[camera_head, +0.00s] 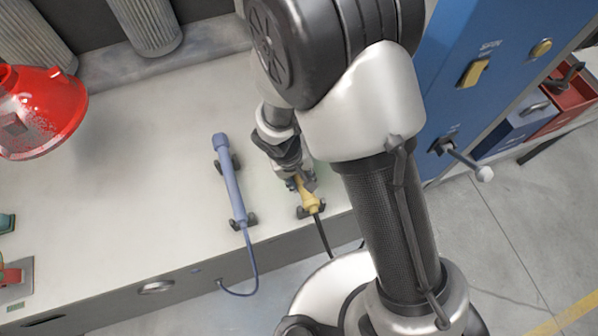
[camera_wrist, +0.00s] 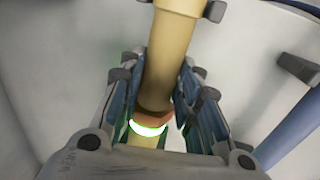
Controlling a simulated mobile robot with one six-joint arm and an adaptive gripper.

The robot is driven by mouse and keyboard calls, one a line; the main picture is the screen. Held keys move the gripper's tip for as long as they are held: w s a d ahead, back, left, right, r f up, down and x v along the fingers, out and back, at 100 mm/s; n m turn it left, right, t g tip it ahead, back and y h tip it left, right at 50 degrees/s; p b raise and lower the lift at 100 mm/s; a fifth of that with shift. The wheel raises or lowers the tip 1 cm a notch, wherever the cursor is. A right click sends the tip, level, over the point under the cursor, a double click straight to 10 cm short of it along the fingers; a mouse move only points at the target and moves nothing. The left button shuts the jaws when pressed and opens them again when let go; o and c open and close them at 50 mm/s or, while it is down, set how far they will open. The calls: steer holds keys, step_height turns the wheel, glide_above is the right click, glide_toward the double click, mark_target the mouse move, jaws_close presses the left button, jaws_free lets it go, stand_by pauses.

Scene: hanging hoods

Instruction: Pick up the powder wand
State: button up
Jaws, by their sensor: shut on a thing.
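A yellow wand (camera_head: 311,203) with a dark cord stands out below my gripper (camera_head: 298,182) near the front edge of the bench. In the wrist view the yellow wand (camera_wrist: 172,55) runs between the fingers of my gripper (camera_wrist: 158,88), which is shut on it. An orange band and a glowing white-green ring show on the wand near the palm. Its lower end is at a dark holder (camera_head: 311,212); I cannot tell whether it is clear of it. A blue wand (camera_head: 229,183) lies in dark holders to the left, apart from my gripper. My arm hides the yellow wand's upper part in the head view.
The pale bench (camera_head: 130,180) is mostly clear left of the blue wand. A red hood (camera_head: 45,108) hangs at the left. A blue cabinet (camera_head: 455,100) with switches and a lever stands at the right. The blue wand's cord (camera_head: 254,275) hangs over the front edge.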

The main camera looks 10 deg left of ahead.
step_height(320, 180, up, 25)
steer(key=p, duration=0.9)
steer(key=shift+f+p, duration=0.15)
steer(key=shift+p, duration=0.25)
